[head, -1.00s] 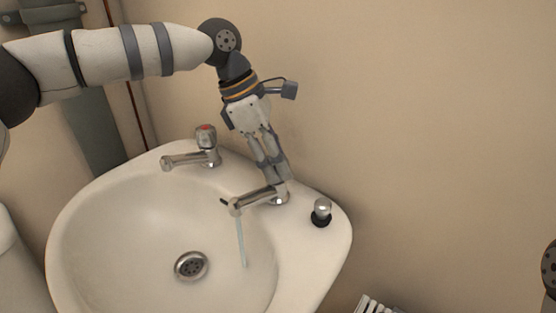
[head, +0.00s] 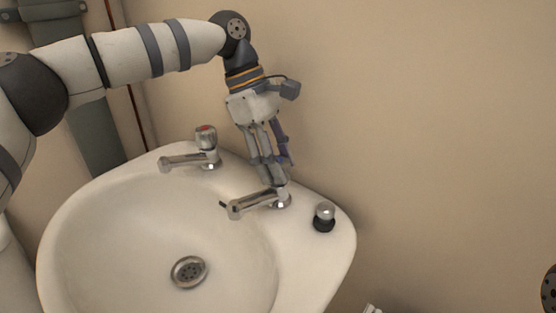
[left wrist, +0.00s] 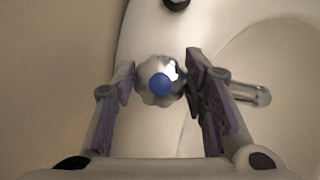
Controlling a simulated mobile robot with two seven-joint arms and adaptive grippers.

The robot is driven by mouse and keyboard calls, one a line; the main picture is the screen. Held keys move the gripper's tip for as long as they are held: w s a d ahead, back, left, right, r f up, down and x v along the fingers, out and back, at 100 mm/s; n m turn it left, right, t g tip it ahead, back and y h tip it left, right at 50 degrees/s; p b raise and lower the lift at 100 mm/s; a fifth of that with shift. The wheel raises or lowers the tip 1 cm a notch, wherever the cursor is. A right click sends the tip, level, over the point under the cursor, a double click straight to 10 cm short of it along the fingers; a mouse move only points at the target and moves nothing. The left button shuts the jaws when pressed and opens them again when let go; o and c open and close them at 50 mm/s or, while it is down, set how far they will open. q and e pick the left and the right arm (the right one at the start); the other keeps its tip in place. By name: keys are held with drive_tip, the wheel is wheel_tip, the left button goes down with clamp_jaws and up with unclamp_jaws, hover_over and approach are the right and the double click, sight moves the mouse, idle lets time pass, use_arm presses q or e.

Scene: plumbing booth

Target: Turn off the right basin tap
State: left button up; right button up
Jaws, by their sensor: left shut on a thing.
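The right basin tap (head: 262,203) is chrome and stands on the basin's back right rim, with its spout pointing left over the bowl. No water stream shows below its spout. My left gripper (head: 272,175) comes down from above, shut on the tap's handle, which it hides in the head view. In the left wrist view the handle (left wrist: 161,84) is chrome with a blue cap, between the fingers of my left gripper (left wrist: 163,85). The left tap (head: 199,150), with a red-marked handle, stands apart on the back rim. My right gripper is not in view.
The white basin (head: 80,230) has a drain (head: 189,271) in its bowl. A small chrome and black knob-like fitting (head: 324,217) stands on the rim right of the tap. A bare wall (head: 430,120) is close behind the gripper.

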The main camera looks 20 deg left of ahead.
use_arm(q)
drive_tip(key=o, duration=1.2)
drive_tip(key=shift+c, duration=0.2)
drive_tip(key=v, duration=1.2)
drive_tip(key=shift+d, duration=0.1)
